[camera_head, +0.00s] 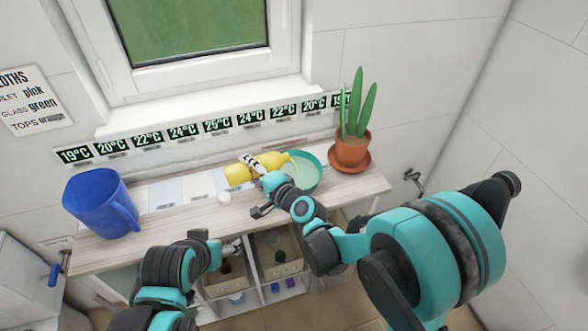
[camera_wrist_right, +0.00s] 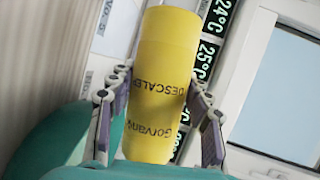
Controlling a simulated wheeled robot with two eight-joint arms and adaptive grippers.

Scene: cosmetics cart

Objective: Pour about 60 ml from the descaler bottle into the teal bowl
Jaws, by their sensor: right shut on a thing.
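The yellow descaler bottle (camera_head: 238,174) is held lying nearly on its side above the counter, its narrow end pointing right over the teal bowl (camera_head: 318,178). My right gripper (camera_head: 256,164) is shut around the bottle's middle. In the right wrist view the bottle (camera_wrist_right: 160,85) stands between both fingers (camera_wrist_right: 160,105), its label upside down. The bowl's inside looks pale; I cannot tell a liquid level or a stream. My left gripper (camera_head: 236,246) is low in front of the counter's front edge, apart from the bottle; its fingers are too small to read.
A small white cap (camera_head: 224,198) lies on the counter (camera_head: 160,232) left of the bowl. A blue jug (camera_head: 95,203) stands at the left end. A potted plant (camera_head: 351,150) stands close to the bowl's right. Bins (camera_head: 275,250) sit in shelves below.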

